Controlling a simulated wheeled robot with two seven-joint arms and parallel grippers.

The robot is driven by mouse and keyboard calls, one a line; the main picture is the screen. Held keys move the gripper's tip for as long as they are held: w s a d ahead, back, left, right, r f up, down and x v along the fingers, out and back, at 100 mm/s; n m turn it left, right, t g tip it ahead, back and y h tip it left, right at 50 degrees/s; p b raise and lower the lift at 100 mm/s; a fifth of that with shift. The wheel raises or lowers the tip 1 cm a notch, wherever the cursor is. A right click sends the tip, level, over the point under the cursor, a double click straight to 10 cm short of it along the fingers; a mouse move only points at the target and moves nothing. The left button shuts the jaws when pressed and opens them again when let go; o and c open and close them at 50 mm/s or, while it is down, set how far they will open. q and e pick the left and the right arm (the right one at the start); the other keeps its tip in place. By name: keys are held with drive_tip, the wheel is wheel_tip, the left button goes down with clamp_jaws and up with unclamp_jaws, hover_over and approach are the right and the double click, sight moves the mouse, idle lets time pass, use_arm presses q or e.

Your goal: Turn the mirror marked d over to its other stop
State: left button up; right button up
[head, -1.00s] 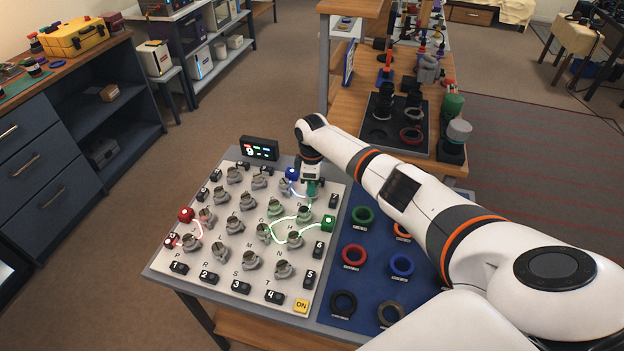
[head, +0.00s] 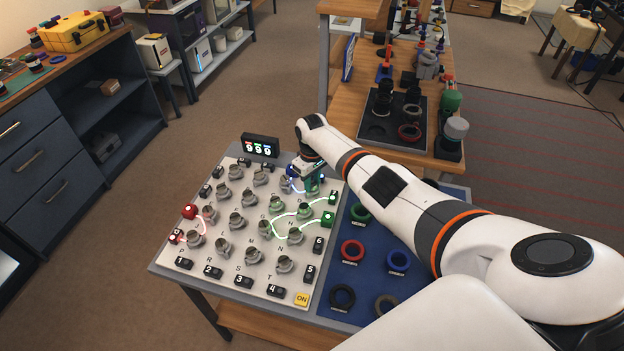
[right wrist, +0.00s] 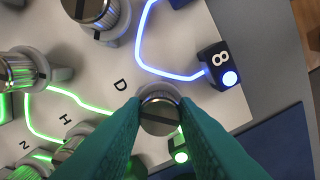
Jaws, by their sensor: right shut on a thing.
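The mirror marked d (right wrist: 160,112) is a grey knob with a dark slot across its top; the letter D is printed beside it on the white board. My right gripper's teal fingers (right wrist: 158,125) close around the knob from both sides in the right wrist view. In the head view the right gripper (head: 312,184) is at the board's far right corner and hides most of this mirror. A blue light line bends close by and ends at a blue-lit block marked 8 (right wrist: 222,66). My left gripper is not in view.
Several similar grey mirrors (head: 236,221) stand on the white board (head: 225,262), close to my right gripper. A display (head: 260,147) stands at its back edge. A blue mat (head: 372,280) with coloured rings lies to the right, partly under my arm.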

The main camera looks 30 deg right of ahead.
sight(312, 183)
drive_tip(key=shift+w+r, duration=0.1)
drive_tip(key=shift+r, duration=0.05)
idle(0.3)
drive_tip(key=o, duration=1)
drive_tip(key=shift+r, duration=0.4)
wheel_tip(312, 183, up, 11)
